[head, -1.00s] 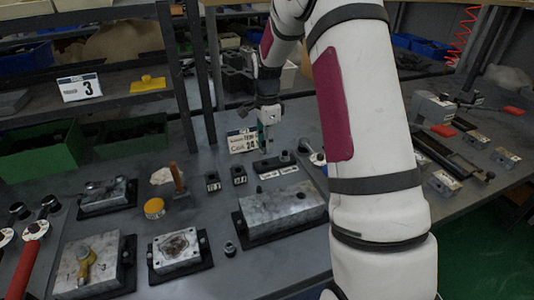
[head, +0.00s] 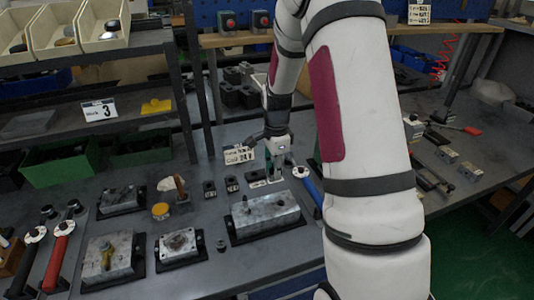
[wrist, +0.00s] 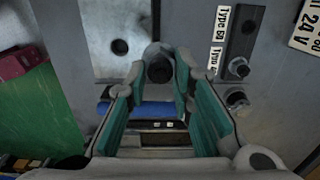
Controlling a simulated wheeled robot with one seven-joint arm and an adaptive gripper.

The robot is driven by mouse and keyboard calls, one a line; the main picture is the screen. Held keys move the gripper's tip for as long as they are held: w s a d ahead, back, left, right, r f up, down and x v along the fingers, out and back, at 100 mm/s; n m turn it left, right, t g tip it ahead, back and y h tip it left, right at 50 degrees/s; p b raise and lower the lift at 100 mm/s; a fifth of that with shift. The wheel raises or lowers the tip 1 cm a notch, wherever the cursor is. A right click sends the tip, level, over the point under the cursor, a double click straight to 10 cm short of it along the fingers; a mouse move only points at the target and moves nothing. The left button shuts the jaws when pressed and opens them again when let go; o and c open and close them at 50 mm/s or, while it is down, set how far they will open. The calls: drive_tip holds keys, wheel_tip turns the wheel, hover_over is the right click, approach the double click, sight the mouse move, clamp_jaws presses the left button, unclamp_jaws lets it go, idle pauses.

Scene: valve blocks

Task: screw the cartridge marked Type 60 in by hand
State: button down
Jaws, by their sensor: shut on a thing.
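My gripper (head: 277,172) is over the bench, between the long metal valve block (head: 265,215) and the dark cartridge holder (head: 258,180). In the wrist view its teal-padded fingers (wrist: 158,75) are shut on a dark round cartridge (wrist: 159,70); its marking is not readable. The holder (wrist: 246,38) carries a label that seems to read Type 60 (wrist: 222,24), beside a spot with no cartridge. Another dark cartridge (wrist: 239,67) stands by the second label.
A blue-handled tool (head: 309,188) lies right of the block. A coil card (head: 239,154) stands behind the holder. Two small dark parts (head: 210,189) stand left of it. Other metal blocks (head: 107,259) are at the left, with a red-handled tool (head: 57,262).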

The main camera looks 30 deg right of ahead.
drive_tip(key=s, duration=0.2)
drive_tip(key=s+p, duration=0.1)
drive_tip(key=s+r+p, duration=0.1)
drive_tip(key=s, duration=0.1)
drive_tip(key=shift+s+a, duration=0.3)
drive_tip(key=shift+a, duration=0.05)
drive_tip(key=shift+f+b, duration=0.8)
drive_tip(key=shift+f, duration=1.6)
drive_tip(key=shift+f+b, duration=0.5)
drive_tip(key=shift+f, duration=0.45)
